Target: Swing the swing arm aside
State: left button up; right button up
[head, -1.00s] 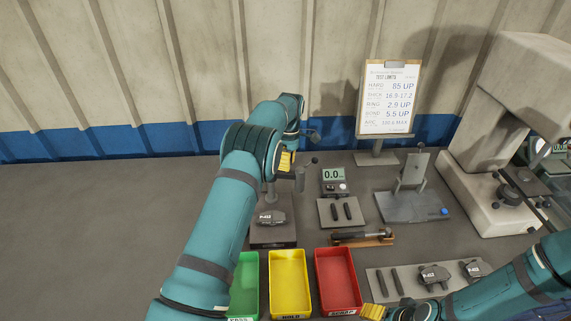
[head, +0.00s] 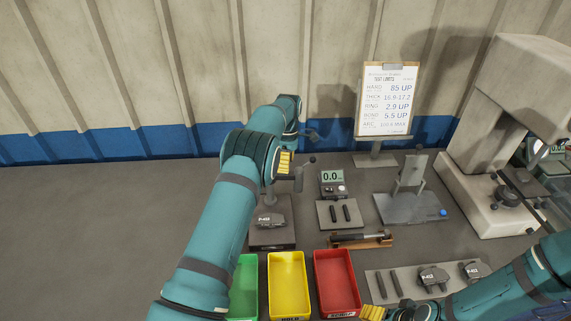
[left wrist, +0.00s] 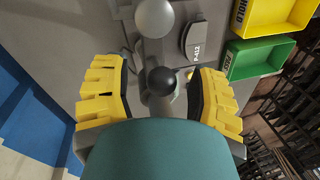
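A grey test stand (head: 272,240) stands left of centre in the head view, with a brake shoe marked P-412 (head: 269,220) on its base. Grey stand parts with a lever and dark knob (head: 312,159) show beside my left gripper; I take these as the swing arm. My left gripper (head: 285,162) is largely hidden by its own arm. In the left wrist view its yellow fingers (left wrist: 158,92) are spread, with a black ball knob (left wrist: 161,79) between them and gaps at both sides. The shoe shows beyond (left wrist: 195,42). My right gripper (head: 373,312) is partly visible at the bottom edge.
Green (head: 248,258), yellow (head: 289,257) and red (head: 335,254) bins stand in front of the stand. A small display reading 0.0 (head: 332,178) stands to its right. A clipboard sign (head: 388,98) and a large pale machine (head: 490,195) stand farther right. The bench at left is clear.

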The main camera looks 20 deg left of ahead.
pick_arm(q)
notch_tip(320, 180, up, 7)
jog(key=w, duration=0.1)
jog(key=shift+w+a+r, duration=0.15)
jog(key=shift+r, duration=0.05)
dwell(0.5)
dwell(0.4)
